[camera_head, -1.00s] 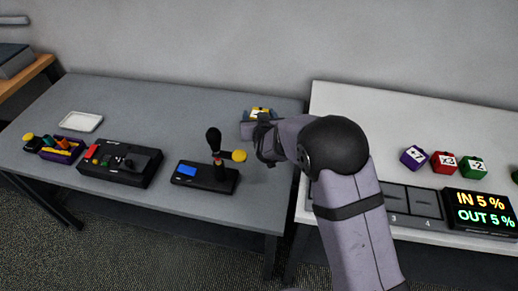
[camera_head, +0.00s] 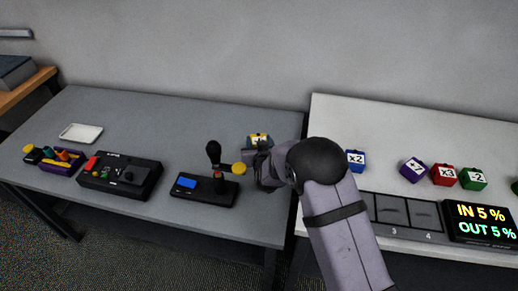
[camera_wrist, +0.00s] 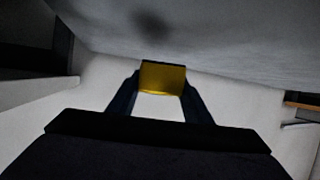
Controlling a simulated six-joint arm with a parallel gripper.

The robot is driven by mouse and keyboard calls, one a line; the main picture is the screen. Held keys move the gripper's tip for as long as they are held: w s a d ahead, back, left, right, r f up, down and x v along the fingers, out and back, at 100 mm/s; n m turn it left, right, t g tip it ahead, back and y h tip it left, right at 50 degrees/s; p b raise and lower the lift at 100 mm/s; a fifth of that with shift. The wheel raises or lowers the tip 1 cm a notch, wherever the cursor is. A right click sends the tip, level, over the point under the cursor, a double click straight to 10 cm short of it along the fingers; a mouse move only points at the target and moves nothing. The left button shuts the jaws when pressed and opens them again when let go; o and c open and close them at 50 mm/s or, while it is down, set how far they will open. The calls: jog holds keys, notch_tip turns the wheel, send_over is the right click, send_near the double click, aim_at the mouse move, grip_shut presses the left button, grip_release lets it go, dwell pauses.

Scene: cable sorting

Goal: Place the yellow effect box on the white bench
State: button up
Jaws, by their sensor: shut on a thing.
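The yellow effect box (camera_head: 258,139) is held in my gripper (camera_head: 258,146) at the back right of the grey table. In the wrist view my gripper (camera_wrist: 162,84) has a dark finger on each side of the yellow box (camera_wrist: 163,76). Only part of the box shows in the head view, and I cannot tell how high above the table it is. The white bench (camera_head: 405,128) stands to the right of the gripper, across a narrow gap. My arm hides part of the bench's left side.
On the bench are a blue box (camera_head: 356,161), a purple box (camera_head: 413,170), a red box (camera_head: 444,174), a green box (camera_head: 473,179) and a lit display (camera_head: 482,219). A black device with a lever (camera_head: 205,189) stands near the gripper on the grey table.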

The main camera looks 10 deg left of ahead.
jog(key=shift+f, duration=1.8)
jog(key=shift+f, duration=0.1)
jog(key=o, duration=1.7)
jog(key=shift+f, duration=0.1)
jog(key=shift+c, duration=0.2)
jog(key=shift+s, duration=0.1)
jog(key=shift+s+d+r, duration=0.2)
jog(key=shift+s, duration=0.35)
jog(key=s+d, duration=0.1)
jog(key=s, duration=0.3)
jog(key=s+d+b, duration=0.1)
jog(key=s, duration=0.3)
jog(key=s+d, duration=0.2)
jog(key=s, duration=0.2)
jog(key=shift+s+d+r+b, duration=0.1)
jog(key=shift+s+r+b, duration=0.2)
jog(key=shift+s, duration=0.1)
jog(key=shift+c, duration=1.1)
